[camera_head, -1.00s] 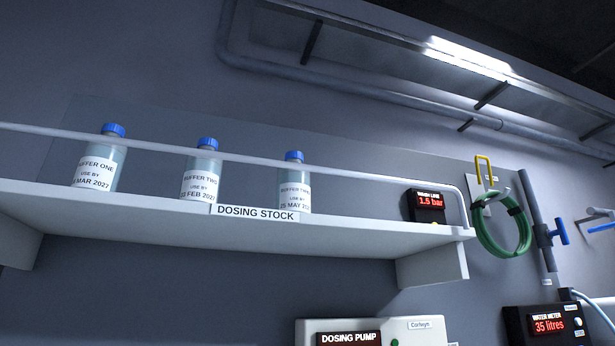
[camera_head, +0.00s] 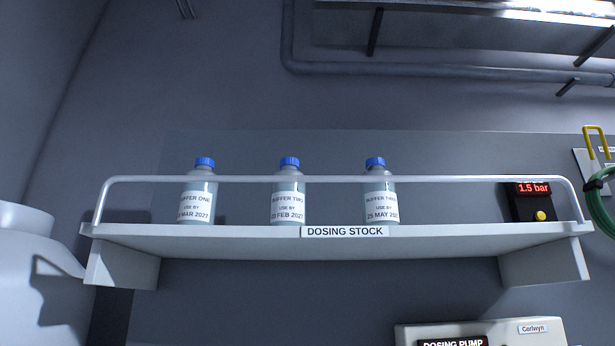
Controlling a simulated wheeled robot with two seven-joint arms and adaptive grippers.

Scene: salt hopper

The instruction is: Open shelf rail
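The shelf rail (camera_head: 335,179) is a pale round bar running along the front of the white shelf (camera_head: 235,238), bent down at both ends to the shelf's ends. It stands upright, across the front of three blue-capped bottles. The bottles are Buffer One (camera_head: 198,192), Buffer Two (camera_head: 288,193) and a third Buffer bottle (camera_head: 379,194), standing on the shelf behind the rail. A label reading "DOSING STOCK" (camera_head: 345,231) is on the shelf's front edge. Neither of my grippers is in view.
A gauge box reading 1.5 bar (camera_head: 530,201) stands at the shelf's right end. A dosing pump box (camera_head: 490,333) is below right. A green hose (camera_head: 600,205) hangs at the right edge. A large pale rounded object (camera_head: 38,270) is at lower left.

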